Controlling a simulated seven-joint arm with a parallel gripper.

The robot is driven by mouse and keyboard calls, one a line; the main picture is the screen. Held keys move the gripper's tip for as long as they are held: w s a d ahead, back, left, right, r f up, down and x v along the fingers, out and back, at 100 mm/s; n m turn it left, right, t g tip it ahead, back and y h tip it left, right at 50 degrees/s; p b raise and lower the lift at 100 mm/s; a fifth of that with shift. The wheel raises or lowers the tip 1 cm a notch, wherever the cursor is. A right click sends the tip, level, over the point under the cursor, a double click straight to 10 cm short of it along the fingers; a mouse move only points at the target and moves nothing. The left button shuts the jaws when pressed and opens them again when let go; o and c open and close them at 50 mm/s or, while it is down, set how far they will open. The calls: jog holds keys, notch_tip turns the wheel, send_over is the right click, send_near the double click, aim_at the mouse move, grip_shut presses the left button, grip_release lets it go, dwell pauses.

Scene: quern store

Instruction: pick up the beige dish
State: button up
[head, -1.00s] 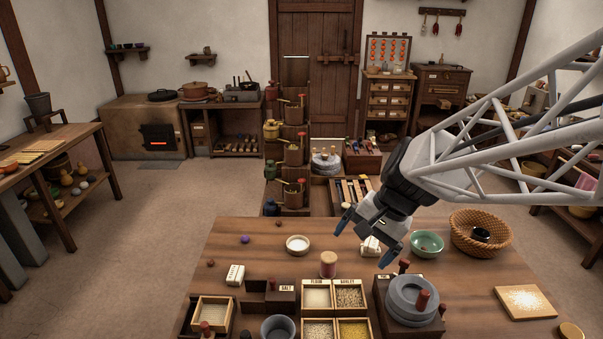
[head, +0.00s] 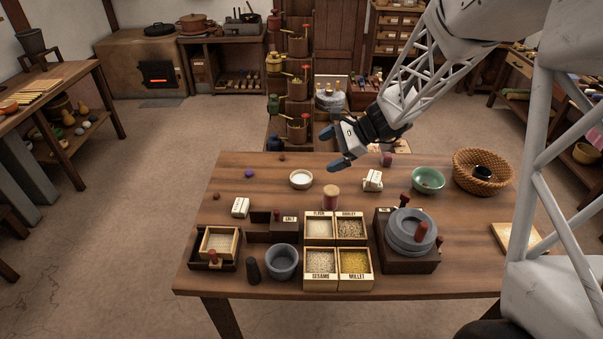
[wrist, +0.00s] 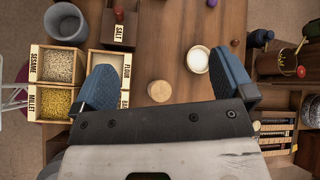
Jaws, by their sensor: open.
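The beige dish (head: 301,179) is a small, shallow, round dish with a pale inside. It stands upright near the back of the wooden table, left of the middle. In the wrist view the dish (wrist: 198,60) lies right of centre, just beyond the right finger's tip. My gripper (head: 333,148) is open and empty, with its blue fingers apart. It hangs above the table's back part, to the right of the dish in the head view. In the wrist view my gripper (wrist: 166,78) has a round wooden-topped spool (wrist: 159,91) between its fingers, lower down and apart from them.
The spool (head: 331,197) stands right of the dish in the head view. Grain boxes (head: 321,285), a grey quern (head: 409,235), a green bowl (head: 427,180) and a wicker basket (head: 483,176) crowd the table. A purple ball (head: 249,174) lies left of the dish.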

jog(key=w+f+m+t+y, duration=0.2)
jog(key=w+f+m, duration=0.5)
jog(key=w+f, duration=0.6)
jog(key=shift+w+a+t+y, duration=0.4)
jog(key=shift+w, duration=0.05)
jog(key=shift+f, duration=0.15)
send_near(295, 178)
jog(key=shift+s+d, duration=0.3)
jog(key=shift+d, duration=0.1)
jog(key=shift+w+a, duration=0.2)
jog(key=shift+a, duration=0.4)
jog(key=shift+x, duration=3.05)
jog(key=shift+c, duration=0.2)
